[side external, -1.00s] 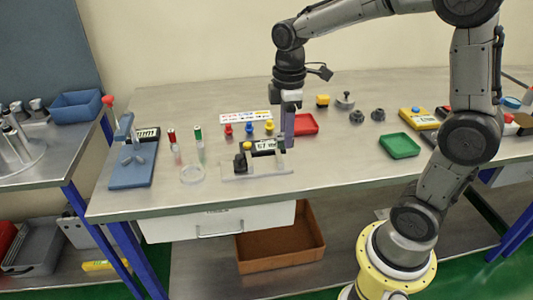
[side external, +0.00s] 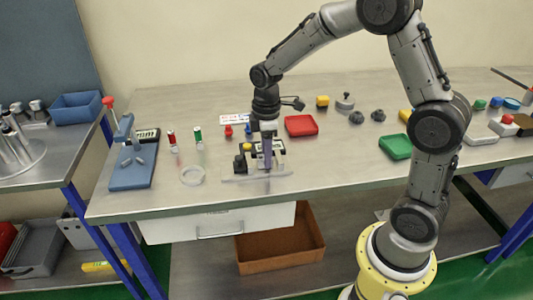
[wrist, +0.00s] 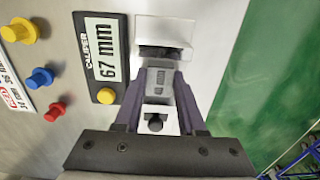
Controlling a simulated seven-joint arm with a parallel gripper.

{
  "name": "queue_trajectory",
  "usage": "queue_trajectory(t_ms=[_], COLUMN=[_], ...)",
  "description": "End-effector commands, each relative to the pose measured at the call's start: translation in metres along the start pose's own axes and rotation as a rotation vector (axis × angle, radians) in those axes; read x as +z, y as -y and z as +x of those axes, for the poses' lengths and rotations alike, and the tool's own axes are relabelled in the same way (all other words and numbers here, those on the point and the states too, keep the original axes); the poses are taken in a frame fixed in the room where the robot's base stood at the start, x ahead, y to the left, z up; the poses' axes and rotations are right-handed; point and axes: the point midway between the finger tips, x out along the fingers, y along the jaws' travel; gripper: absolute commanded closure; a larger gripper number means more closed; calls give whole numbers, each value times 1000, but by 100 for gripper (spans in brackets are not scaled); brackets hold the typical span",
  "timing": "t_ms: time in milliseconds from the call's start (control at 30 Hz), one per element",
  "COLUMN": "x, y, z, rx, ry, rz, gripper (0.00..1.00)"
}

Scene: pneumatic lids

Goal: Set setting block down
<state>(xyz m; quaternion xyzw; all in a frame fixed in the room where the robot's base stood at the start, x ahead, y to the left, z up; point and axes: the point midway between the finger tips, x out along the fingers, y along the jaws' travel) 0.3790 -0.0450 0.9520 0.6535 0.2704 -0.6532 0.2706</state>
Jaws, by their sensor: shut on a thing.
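My gripper (side external: 267,162) is low over the clear-looking gauge plate (side external: 232,175) at the front of the bench. In the wrist view its purple fingers (wrist: 161,76) are shut on a small grey block (wrist: 159,90), which I take for the setting block. The caliper readout (wrist: 103,60) beside it shows 67 mm, with a yellow button. A white piece with a dark slot (wrist: 164,32) lies just beyond the fingertips. I cannot tell whether the block touches the surface below.
A black block (side external: 239,164) stands at the plate's left end. A clear ring (side external: 192,176) and red and green bottles (side external: 198,140) are further left. Red (side external: 301,126) and green (side external: 395,147) trays are to the right. The bench's front edge is close.

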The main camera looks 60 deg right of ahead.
Motion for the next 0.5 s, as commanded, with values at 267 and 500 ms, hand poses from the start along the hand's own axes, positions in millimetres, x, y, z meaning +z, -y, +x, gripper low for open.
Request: queue_trajectory(t_ms=[267, 500], x=[0, 0], y=[0, 0], z=[3, 3], rx=[0, 0], ry=[0, 0], rz=[0, 0], gripper=[57, 31])
